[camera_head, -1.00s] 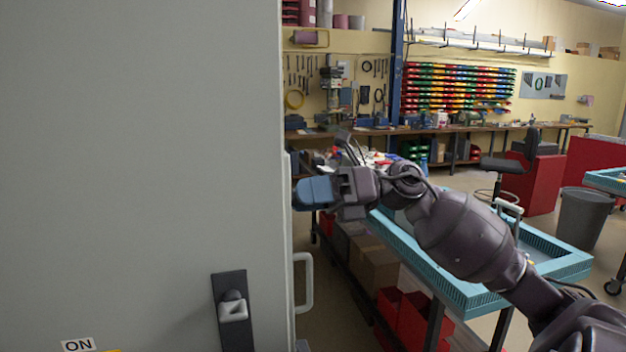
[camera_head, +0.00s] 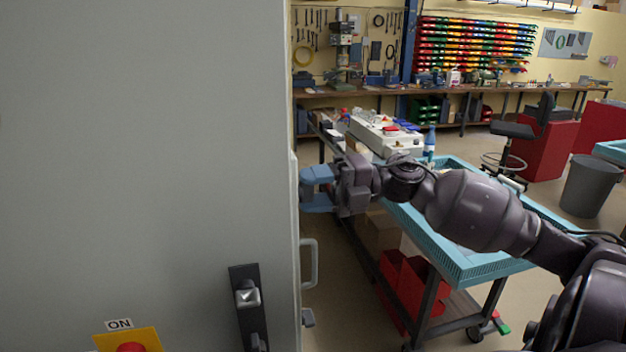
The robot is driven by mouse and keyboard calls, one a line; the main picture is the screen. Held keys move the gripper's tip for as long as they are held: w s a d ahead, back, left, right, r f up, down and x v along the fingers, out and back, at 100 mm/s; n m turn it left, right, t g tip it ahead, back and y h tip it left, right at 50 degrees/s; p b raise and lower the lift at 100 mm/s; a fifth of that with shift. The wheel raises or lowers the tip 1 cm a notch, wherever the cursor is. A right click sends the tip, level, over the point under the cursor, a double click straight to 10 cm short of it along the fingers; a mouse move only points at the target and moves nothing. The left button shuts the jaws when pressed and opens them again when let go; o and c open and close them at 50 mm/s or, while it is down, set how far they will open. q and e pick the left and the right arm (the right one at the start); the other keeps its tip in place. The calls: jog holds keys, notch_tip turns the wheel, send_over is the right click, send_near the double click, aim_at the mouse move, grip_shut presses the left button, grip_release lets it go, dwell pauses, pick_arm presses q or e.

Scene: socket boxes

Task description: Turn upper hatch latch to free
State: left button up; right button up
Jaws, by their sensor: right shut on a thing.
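My right gripper (camera_head: 304,190) is at the right edge of the tall grey cabinet (camera_head: 170,150), with its blue fingers pointing left onto the cabinet's side. The hatch is on that side, seen almost edge-on. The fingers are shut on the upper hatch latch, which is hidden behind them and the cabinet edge. Below the gripper, a pale hatch handle (camera_head: 313,264) stands out from the side. A small grey lower latch (camera_head: 308,318) sits under the handle. My left gripper is not in view.
The cabinet front bears a black handle plate (camera_head: 249,310) and a red button on a yellow plate (camera_head: 128,340) under an ON label. A blue-topped cart (camera_head: 465,265) stands close under my right arm. A workbench (camera_head: 450,88) runs along the back.

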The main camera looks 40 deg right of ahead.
jog(key=shift+m, duration=0.6)
jog(key=o, duration=0.9)
jog(key=shift+d, duration=0.1)
jog(key=b+v, duration=0.2)
jog(key=v, duration=0.8)
jog(key=shift+s+d, duration=0.2)
jog(key=shift+d, duration=0.1)
